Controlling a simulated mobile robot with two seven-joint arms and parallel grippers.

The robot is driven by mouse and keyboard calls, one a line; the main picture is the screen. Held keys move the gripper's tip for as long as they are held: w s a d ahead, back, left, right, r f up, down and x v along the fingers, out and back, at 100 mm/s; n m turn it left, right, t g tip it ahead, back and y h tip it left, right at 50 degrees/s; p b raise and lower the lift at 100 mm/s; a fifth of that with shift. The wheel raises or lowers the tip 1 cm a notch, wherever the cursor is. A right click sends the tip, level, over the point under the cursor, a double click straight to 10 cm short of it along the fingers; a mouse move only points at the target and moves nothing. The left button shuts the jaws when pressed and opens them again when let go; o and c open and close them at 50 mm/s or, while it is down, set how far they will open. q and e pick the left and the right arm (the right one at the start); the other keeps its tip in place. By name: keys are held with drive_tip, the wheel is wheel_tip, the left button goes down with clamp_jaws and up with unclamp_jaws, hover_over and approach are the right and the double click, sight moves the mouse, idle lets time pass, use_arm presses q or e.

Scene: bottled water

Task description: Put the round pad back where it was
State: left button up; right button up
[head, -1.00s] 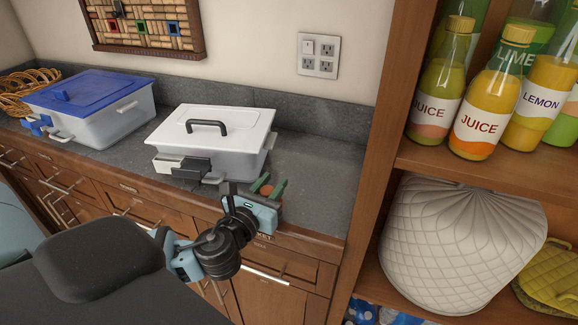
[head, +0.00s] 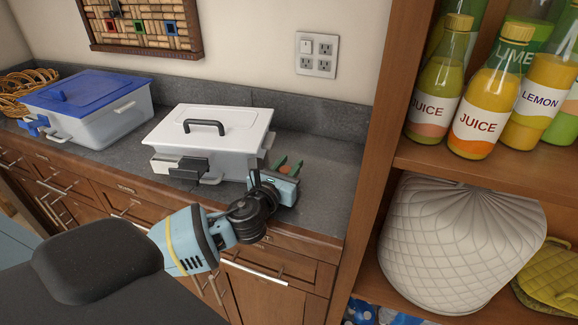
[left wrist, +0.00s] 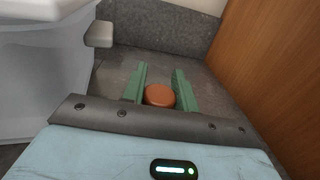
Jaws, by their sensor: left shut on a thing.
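The round pad is a small orange-brown disc; it shows in the left wrist view (left wrist: 160,96) between two green fingers, and in the head view (head: 286,170). My left gripper (head: 288,165) is shut on the pad, over the grey counter just right of the white-lidded box. In the left wrist view, my left gripper (left wrist: 160,88) points toward the back of the counter. I cannot tell whether the pad touches the counter. My right gripper is not in view.
The white-lidded box (head: 222,125) stands close to the left of my gripper. A blue-lidded box (head: 88,92) is farther left. A wooden shelf unit (head: 375,125) with juice bottles (head: 478,112) bounds the right. Bare counter (head: 325,175) lies between.

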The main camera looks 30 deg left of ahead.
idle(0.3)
use_arm(q)
drive_tip(key=o, duration=1)
drive_tip(key=shift+f, duration=0.1)
drive_tip(key=shift+c, duration=0.2)
drive_tip(key=shift+r, duration=0.25)
drive_tip(key=s, duration=0.4)
drive_tip(key=s+d, duration=0.1)
drive_tip(key=s, duration=0.3)
drive_tip(key=s+d, duration=0.1)
drive_tip(key=s, duration=0.3)
drive_tip(key=shift+f, duration=0.1)
